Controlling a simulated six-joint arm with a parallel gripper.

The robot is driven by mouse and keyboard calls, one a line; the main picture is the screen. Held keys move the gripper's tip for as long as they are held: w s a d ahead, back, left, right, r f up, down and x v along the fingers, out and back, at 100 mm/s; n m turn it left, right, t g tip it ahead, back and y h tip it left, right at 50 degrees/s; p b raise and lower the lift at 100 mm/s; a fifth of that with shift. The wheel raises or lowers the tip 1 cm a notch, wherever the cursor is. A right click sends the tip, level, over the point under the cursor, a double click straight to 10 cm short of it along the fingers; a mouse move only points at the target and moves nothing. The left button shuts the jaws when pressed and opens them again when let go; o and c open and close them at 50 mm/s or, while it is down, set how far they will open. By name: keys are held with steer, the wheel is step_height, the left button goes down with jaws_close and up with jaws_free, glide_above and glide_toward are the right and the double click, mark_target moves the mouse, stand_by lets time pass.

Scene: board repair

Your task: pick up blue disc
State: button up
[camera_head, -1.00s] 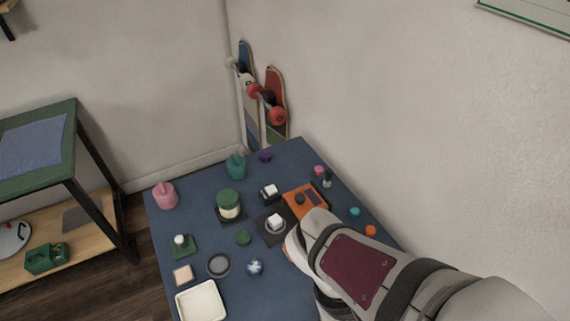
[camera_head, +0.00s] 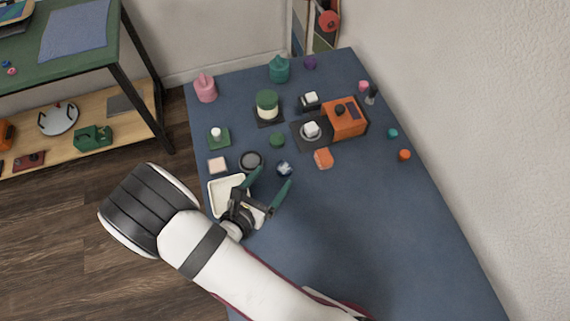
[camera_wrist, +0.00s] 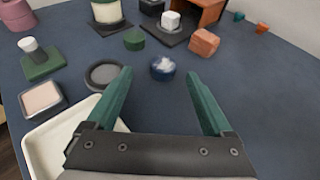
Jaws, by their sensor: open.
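The blue disc (camera_head: 285,168) is small and dark blue with white patches on top. It lies on the blue tabletop (camera_head: 340,215), right of a dark round dish. It also shows in the wrist view (camera_wrist: 162,68), just beyond the fingertips and between their lines. My gripper (camera_head: 272,175) is open and empty, with two green fingers spread. It is above the table near the white tray, on the near side of the disc. In the wrist view the fingers (camera_wrist: 159,74) do not touch the disc.
The white tray (camera_head: 215,200) lies under and left of my gripper. A dark round dish (camera_wrist: 105,75) is left of the disc. A green piece (camera_wrist: 134,39) and an orange block (camera_wrist: 204,42) lie beyond it. The table's right and near parts are clear.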

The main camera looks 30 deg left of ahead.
steer(key=x, duration=0.5)
steer(key=shift+d+f, duration=0.15)
steer(key=shift+d, duration=0.15)
jaws_close()
step_height(320, 180, up, 10)
steer(key=w+d+r+m+h, duration=0.3)
steer(key=w+d+r+h, duration=0.1)
steer(key=w+d+r, duration=0.75)
steer(key=d+r, duration=1.6)
steer(key=r, duration=0.3)
steer(key=n+y, duration=0.3)
steer(key=y, duration=0.1)
glide_above(283, 169)
steer(key=s, duration=0.1)
step_height(283, 169, down, 31)
steer(key=shift+r, duration=0.25)
